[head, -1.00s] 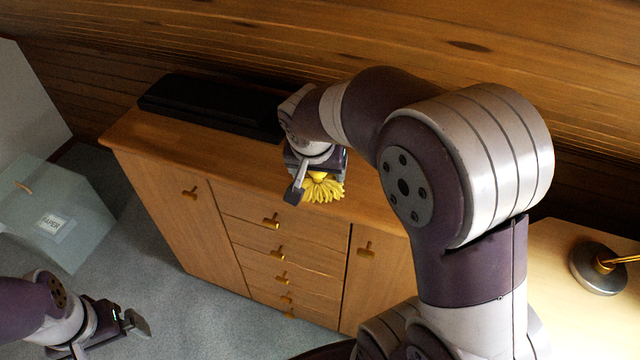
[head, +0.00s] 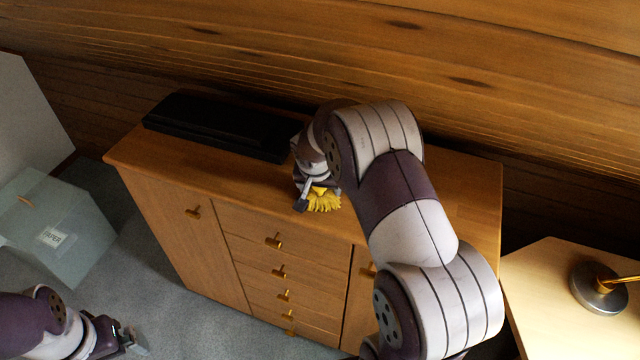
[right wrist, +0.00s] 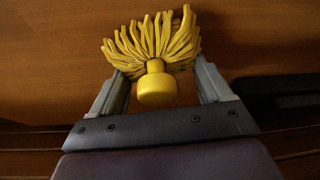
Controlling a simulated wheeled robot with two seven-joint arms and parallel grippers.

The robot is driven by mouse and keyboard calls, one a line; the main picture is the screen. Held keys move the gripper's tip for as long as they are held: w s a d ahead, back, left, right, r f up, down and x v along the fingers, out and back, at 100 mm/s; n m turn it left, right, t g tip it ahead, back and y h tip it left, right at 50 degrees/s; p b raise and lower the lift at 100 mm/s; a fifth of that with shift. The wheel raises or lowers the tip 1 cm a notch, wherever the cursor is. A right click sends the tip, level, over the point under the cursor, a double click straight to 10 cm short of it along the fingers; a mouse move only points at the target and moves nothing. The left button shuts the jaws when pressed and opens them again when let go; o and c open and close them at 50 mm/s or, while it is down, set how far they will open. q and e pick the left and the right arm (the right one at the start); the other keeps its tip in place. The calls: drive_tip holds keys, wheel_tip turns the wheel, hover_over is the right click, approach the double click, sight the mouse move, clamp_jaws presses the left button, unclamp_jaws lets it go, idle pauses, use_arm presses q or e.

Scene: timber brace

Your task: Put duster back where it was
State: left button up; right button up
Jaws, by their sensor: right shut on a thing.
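The yellow duster (head: 324,201) has a fringe of thick strands and shows at the front part of the wooden cabinet's top (head: 255,187). My right gripper (head: 311,195) is at the duster, low over the cabinet top, and is shut on it. In the right wrist view the duster's fringe (right wrist: 152,42) and rounded knob (right wrist: 157,90) sit between the two grey fingers (right wrist: 158,88). I cannot tell whether the duster touches the wood. My left gripper (head: 128,340) is at the lower left, over the floor and away from the cabinet; its jaw opening is unclear.
A long black case (head: 215,127) lies along the back of the cabinet top, left of my right gripper. A pale table with a lamp base (head: 598,288) stands at right. A translucent bin (head: 55,235) stands at left. The cabinet top left of the duster is clear.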

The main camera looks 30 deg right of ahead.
drive_tip(key=shift+s+f, duration=0.1)
drive_tip(key=shift+f, duration=0.05)
drive_tip(key=o, duration=0.9)
drive_tip(key=shift+o, duration=0.2)
drive_tip(key=shift+a+r, duration=0.1)
drive_tip(key=shift+r, duration=0.4)
drive_tip(key=v, duration=1.1)
drive_tip(key=s+a+f+n+g+y, duration=0.1)
drive_tip(key=s+a+f+n, duration=0.2)
drive_tip(key=s, duration=0.5)
drive_tip(key=s+a+f+n+g+y, duration=0.1)
drive_tip(key=s+a+f+n, duration=0.2)
drive_tip(key=s, duration=0.6)
drive_tip(key=a+n, duration=0.2)
drive_tip(key=a, duration=0.1)
drive_tip(key=shift+a+f+y+b, duration=0.2)
drive_tip(key=shift+f+y+b, duration=0.15)
drive_tip(key=shift+y+b, duration=0.05)
wheel_tip(320, 180, up, 2)
drive_tip(key=shift+r+p, duration=0.1)
drive_tip(key=shift+p, duration=0.9)
